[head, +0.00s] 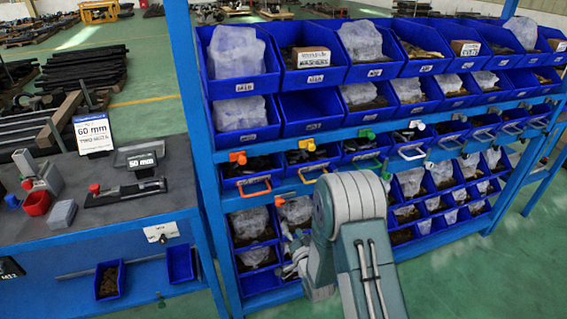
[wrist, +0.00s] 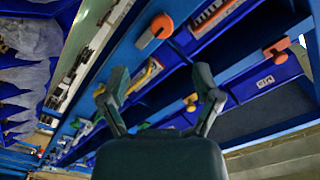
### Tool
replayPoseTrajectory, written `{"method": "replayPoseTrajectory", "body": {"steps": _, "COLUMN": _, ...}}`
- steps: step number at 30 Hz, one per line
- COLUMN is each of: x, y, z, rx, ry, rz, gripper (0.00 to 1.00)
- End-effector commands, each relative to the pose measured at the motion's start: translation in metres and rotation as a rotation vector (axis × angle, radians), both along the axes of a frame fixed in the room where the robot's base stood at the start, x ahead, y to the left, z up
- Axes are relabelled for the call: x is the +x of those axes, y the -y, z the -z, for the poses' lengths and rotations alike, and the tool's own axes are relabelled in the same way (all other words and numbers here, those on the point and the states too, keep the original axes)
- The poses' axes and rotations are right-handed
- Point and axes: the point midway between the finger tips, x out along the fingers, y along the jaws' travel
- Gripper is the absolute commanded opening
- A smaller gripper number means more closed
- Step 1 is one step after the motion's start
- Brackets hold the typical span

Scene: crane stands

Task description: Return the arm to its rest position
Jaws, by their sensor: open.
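My arm (head: 350,225) stands folded in the lower middle of the head view, in front of the blue bin rack (head: 208,150). Its grey-green links cover part of the lower bins. My gripper's fingers cannot be made out clearly in the head view. In the wrist view my gripper (wrist: 161,75) has its two dark fingers spread wide apart, with nothing held between them. Behind the fingers are blue drawers and rails of the rack, seen at a slant.
Blue bins (head: 238,80) with bagged parts fill the rack's upper rows. Drawers with coloured handles (head: 250,187) sit below them. Green floor (head: 520,260) is clear at right.

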Motion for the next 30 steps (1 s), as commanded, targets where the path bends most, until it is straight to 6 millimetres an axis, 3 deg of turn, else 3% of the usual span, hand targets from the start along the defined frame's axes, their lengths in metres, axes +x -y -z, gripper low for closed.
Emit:
{"method": "replayPoseTrajectory", "body": {"steps": 5, "x": 0.006, "y": 0.003, "z": -0.018, "rx": -0.042, "ry": -0.02, "rz": 0.01, "gripper": 0.81}}
{"method": "replayPoseTrajectory", "body": {"steps": 11, "x": 0.011, "y": 0.017, "z": -0.068, "rx": -0.182, "ry": -0.113, "rz": 0.044, "gripper": 0.81}}
{"method": "replayPoseTrajectory", "body": {"steps": 16, "x": 0.001, "y": 0.032, "z": -0.11, "rx": -0.299, "ry": -0.206, "rz": 0.064, "gripper": 0.81}}
{"method": "replayPoseTrajectory", "body": {"steps": 23, "x": -0.032, "y": 0.052, "z": -0.16, "rx": -0.442, "ry": -0.339, "rz": 0.075, "gripper": 0.81}}
{"method": "replayPoseTrajectory", "body": {"steps": 30, "x": -0.087, "y": 0.071, "z": -0.203, "rx": -0.569, "ry": -0.483, "rz": 0.059, "gripper": 0.81}}
